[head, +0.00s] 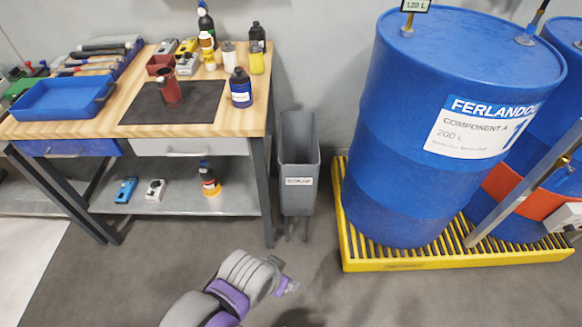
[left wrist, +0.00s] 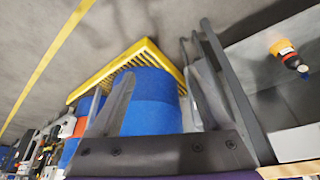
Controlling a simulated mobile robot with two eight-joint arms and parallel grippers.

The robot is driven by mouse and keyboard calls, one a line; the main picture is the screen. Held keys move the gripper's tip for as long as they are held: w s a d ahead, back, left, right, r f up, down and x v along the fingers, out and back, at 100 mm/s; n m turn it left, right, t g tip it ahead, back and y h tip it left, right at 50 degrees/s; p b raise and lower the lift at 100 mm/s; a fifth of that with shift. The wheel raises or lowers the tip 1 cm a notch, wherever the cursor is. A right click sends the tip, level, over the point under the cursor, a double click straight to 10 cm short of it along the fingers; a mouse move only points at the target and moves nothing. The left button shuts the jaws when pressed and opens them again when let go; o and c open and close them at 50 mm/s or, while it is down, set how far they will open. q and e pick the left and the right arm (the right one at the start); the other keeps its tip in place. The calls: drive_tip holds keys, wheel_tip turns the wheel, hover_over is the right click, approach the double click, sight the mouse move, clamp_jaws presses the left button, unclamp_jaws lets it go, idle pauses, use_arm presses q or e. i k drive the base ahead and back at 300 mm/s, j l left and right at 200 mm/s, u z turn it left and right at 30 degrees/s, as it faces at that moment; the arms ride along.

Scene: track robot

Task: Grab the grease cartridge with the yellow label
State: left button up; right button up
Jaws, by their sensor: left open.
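I cannot tell for certain which item is the grease cartridge with the yellow label. Candidates on the workbench (head: 245,120) are a yellow bottle with a dark cap (head: 257,60) and a white-and-yellow bottle (head: 207,50) at the back right. A dark bottle with an orange-yellow band (head: 209,180) stands on the lower shelf; it also shows in the left wrist view (left wrist: 286,52). My left gripper (head: 288,287) is low over the floor in front of the bench, apart from all of these. In the left wrist view its fingers (left wrist: 157,100) are spread and empty.
A grey bin (head: 298,165) stands right of the bench. A large blue drum (head: 400,150) stands on a yellow spill pallet (head: 390,265). A blue tray (head: 60,100), dark mat (head: 135,112) and red cup (head: 170,88) are on the bench. Floor before the bench is clear.

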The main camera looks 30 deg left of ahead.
sight(205, 38)
drive_tip(key=u, duration=0.4)
drive_tip(key=j+u, duration=0.15)
drive_tip(key=u, duration=0.6)
drive_tip(key=i+u, duration=0.1)
drive_tip(key=u, duration=0.3)
drive_tip(key=i+j, duration=0.1)
drive_tip(key=j, duration=0.2)
